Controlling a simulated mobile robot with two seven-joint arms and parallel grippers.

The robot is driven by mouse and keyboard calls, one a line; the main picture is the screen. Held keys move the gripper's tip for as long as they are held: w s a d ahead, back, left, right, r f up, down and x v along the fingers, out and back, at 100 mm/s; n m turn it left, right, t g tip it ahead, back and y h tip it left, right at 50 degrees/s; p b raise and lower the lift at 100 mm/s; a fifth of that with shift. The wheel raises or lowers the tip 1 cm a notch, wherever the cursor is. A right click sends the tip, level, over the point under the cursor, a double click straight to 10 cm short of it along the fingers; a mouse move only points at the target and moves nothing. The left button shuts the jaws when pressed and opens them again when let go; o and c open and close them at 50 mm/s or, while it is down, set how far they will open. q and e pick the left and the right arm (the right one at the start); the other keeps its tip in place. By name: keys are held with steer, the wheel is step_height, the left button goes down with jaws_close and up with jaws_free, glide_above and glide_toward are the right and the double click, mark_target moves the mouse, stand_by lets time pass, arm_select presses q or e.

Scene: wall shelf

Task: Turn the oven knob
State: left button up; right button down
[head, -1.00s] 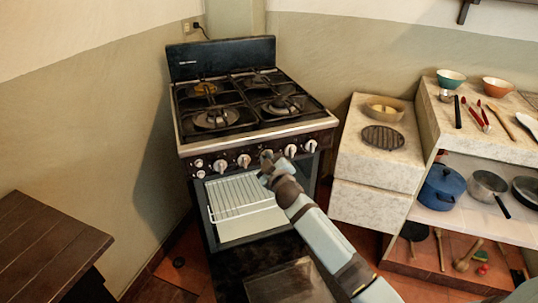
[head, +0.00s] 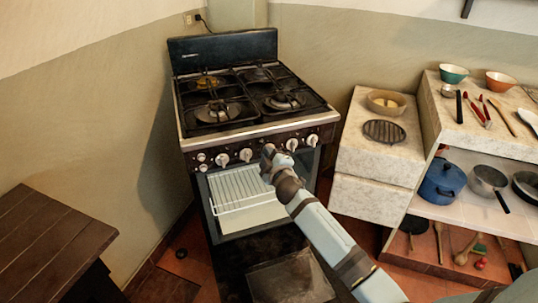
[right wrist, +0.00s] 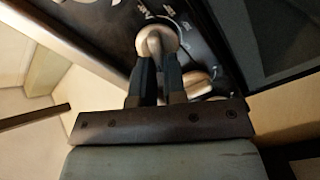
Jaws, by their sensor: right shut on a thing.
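The oven (head: 247,150) stands in the corner with a row of white knobs along its front panel. My right gripper (head: 268,152) is at this panel, over the middle of the row, and hides what is behind it there. In the right wrist view my right gripper (right wrist: 159,62) has its two dark fingers shut on an oven knob (right wrist: 156,36). The knob is round and pale with a raised grip bar, and printed marks surround it on the black panel. Another knob (right wrist: 198,84) sits just right of the fingers. My left gripper is not in view.
The oven door is open, with a wire rack (head: 240,188) showing below the knobs. A stone counter (head: 375,150) and shelves with pots, including a blue pot (head: 441,181), stand right. A dark wooden table (head: 45,245) is at left.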

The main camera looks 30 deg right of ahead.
steer(key=c, duration=1.2)
jaws_free()
steer(key=s, duration=0.4)
steer(key=s+a, duration=0.1)
steer(key=s, duration=0.4)
steer(key=s+p, duration=0.1)
steer(key=s, duration=0.3)
steer(key=shift+s+a, duration=0.35)
steer(key=shift+a, duration=0.05)
jaws_close()
